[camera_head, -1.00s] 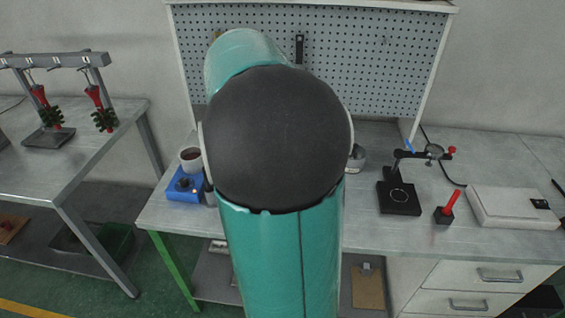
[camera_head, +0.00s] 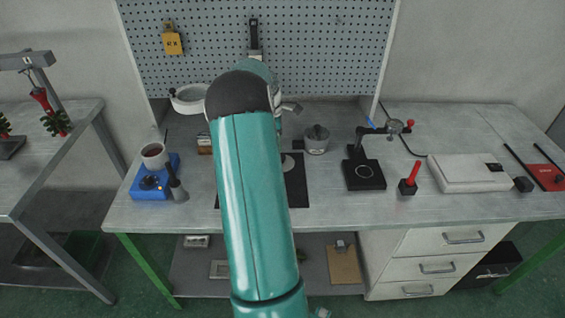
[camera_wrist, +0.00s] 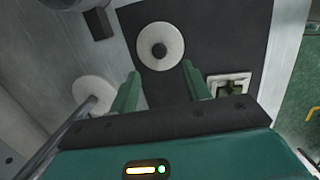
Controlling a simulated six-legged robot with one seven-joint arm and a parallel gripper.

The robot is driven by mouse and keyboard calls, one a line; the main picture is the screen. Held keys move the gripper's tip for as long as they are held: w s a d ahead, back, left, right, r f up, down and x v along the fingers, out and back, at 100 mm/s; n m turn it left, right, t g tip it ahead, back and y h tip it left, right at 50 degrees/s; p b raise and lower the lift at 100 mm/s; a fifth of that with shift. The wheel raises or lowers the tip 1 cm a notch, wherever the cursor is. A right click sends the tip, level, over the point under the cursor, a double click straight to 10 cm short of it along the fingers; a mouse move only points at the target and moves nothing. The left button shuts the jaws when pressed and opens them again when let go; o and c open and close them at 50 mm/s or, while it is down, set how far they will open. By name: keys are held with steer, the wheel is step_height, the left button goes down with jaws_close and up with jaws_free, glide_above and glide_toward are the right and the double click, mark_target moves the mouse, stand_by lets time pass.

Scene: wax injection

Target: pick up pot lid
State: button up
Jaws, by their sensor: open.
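The pot lid (camera_wrist: 177,36), a pale round disc with a dark central knob, lies on a black mat (camera_wrist: 225,30) in the wrist view. My gripper (camera_wrist: 160,70) is open, its two green fingers apart and empty. In the wrist view the fingertips lie just below the lid, one toward each side; their height above it cannot be judged. In the head view my arm hides the gripper and much of the mat (camera_head: 297,190). A pale patch on the mat beside my arm may be the lid.
A grey pot (camera_head: 316,146) stands behind the mat. A black stand (camera_head: 364,176) is to its right. A blue unit with a cup (camera_head: 150,188) is at left. In the wrist view, a square pale frame (camera_wrist: 243,79) and another pale disc (camera_wrist: 88,86) flank the fingers.

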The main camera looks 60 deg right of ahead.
mark_target(283, 156)
steer(key=f, duration=0.4)
steer(key=s+f, duration=0.1)
steer(key=f, duration=0.2)
steer(key=shift+s+d, duration=0.1)
steer(key=shift+d, duration=0.2)
jaws_close()
